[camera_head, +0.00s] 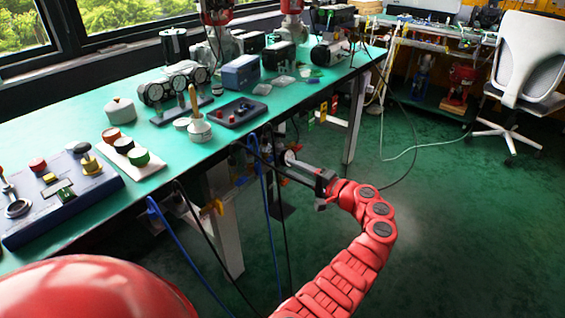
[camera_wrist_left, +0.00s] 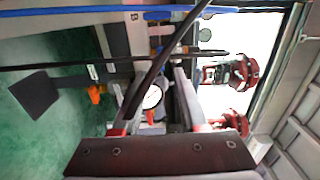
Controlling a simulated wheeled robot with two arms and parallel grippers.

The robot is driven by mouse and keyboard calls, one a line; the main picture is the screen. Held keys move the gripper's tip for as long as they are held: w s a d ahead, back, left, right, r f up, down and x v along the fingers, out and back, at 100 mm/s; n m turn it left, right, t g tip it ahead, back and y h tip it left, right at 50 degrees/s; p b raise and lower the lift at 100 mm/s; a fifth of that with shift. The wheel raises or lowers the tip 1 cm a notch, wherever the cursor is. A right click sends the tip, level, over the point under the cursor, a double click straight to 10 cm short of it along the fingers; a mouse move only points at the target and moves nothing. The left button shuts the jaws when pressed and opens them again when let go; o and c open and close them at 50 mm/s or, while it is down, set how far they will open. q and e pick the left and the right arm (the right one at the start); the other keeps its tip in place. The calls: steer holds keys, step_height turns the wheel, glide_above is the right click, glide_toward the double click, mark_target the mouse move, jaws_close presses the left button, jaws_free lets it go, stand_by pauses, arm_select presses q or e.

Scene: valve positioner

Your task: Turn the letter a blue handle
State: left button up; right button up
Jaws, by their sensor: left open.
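My left gripper (camera_head: 284,163) is open at the side of the green bench, below the tabletop edge. In the left wrist view its two fingers (camera_wrist_left: 160,76) stand apart, with a round white gauge (camera_wrist_left: 152,97) seen between them and a black hose crossing in front. A small blue part (camera_wrist_left: 159,114) shows beside the gauge, partly hidden by the fingers. I cannot tell whether it is the blue handle, and I read no letter A. An orange handle (camera_wrist_left: 96,93) lies to the left of the fingers. A letter B plate (camera_wrist_left: 135,16) shows near the top. My right gripper is not seen.
The green bench (camera_head: 80,124) carries gauges, boxes and push-button panels. Blue hoses (camera_head: 267,190) and black cables hang below its edge near my gripper. Coloured tags (camera_head: 323,113) hang farther along. A white chair (camera_head: 527,62) stands at the right. Open floor lies right of my arm.

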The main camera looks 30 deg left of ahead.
arm_select(q)
steer(key=s+d, duration=0.1)
steer(key=d, duration=1)
steer(key=shift+d+p, duration=0.35)
steer(key=shift+d, duration=0.05)
